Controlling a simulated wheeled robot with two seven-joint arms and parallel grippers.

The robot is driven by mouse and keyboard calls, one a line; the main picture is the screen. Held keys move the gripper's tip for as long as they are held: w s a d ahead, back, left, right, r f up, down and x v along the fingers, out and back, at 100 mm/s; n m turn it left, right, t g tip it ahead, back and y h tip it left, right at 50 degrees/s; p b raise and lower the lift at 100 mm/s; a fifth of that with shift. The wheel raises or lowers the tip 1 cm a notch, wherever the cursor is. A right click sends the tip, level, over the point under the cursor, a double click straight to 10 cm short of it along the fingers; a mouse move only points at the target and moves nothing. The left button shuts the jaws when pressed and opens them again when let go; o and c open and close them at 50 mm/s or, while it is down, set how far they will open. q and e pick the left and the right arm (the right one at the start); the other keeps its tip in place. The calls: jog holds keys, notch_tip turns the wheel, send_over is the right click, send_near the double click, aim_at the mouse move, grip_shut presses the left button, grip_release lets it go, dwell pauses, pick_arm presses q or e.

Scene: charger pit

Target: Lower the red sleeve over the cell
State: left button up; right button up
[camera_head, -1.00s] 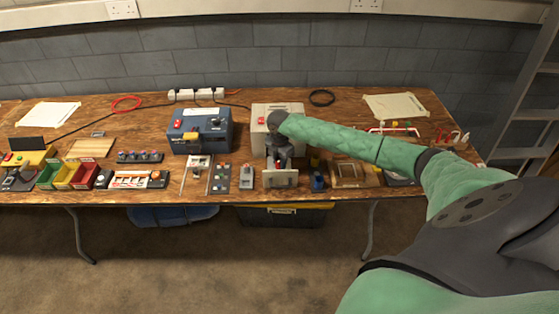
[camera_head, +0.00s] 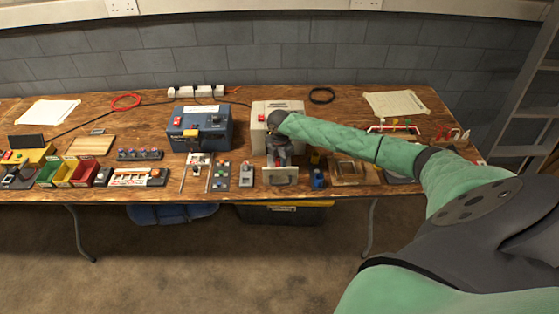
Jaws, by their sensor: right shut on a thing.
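My right gripper (camera_head: 280,160) points down above a light grey block (camera_head: 280,178) at the front of the bench. It is shut on the red sleeve (camera_head: 281,161), of which only a small reddish patch shows at the fingertips. The cell cannot be made out; the gripper and arm cover the spot around the block. Whether the sleeve touches anything below it cannot be told. My left gripper is out of view.
A blue charger box (camera_head: 201,130) stands left of the gripper, and a pale box (camera_head: 259,128) stands behind it. A blue item (camera_head: 318,178) and a wooden tray (camera_head: 350,172) are close on the right. Coloured bins (camera_head: 83,172) line the left front.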

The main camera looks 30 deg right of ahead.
jog(key=shift+f, duration=0.1)
jog(key=o, duration=1)
jog(key=shift+r+p, duration=3)
jog(key=shift+r, duration=0.55)
